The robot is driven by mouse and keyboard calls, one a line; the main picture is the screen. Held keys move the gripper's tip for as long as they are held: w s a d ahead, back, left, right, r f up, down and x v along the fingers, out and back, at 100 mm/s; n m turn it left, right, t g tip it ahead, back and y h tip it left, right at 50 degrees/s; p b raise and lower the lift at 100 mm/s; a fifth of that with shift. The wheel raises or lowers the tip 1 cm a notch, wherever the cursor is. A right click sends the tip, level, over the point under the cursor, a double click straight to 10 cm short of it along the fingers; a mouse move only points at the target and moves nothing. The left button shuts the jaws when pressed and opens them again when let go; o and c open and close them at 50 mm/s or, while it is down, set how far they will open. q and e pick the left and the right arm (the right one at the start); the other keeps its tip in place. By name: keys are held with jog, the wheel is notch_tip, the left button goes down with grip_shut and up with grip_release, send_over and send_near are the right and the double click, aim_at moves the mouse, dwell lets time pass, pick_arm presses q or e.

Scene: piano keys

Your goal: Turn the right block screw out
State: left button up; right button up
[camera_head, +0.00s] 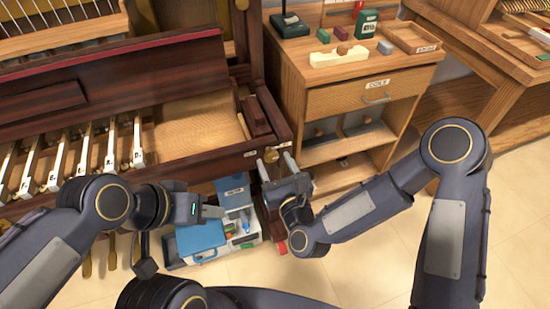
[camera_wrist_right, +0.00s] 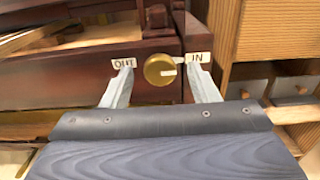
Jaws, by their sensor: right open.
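The right block screw is a round brass knob (camera_head: 271,155) on the front of the dark red key block at the piano's right end. In the right wrist view the knob (camera_wrist_right: 158,70) sits between an OUT label (camera_wrist_right: 124,63) on the left and an IN label (camera_wrist_right: 199,57) on the right. A pale mark on it points right, toward IN. My right gripper (camera_head: 276,163) is open, its fingers (camera_wrist_right: 161,68) on either side of the knob with gaps; contact does not show. My left gripper (camera_head: 217,211) is away to the left, above a tool case; its opening is unclear.
White-fronted keys (camera_head: 82,158) lie left of the bare wooden key bed. A wooden cabinet (camera_head: 340,101) with a drawer and open shelves stands right of the piano. A blue case (camera_head: 201,240) and other small items are below my left gripper. Tiled floor is clear at the front.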

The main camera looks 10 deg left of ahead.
jog(key=shift+x, duration=0.9)
jog(key=c, duration=0.9)
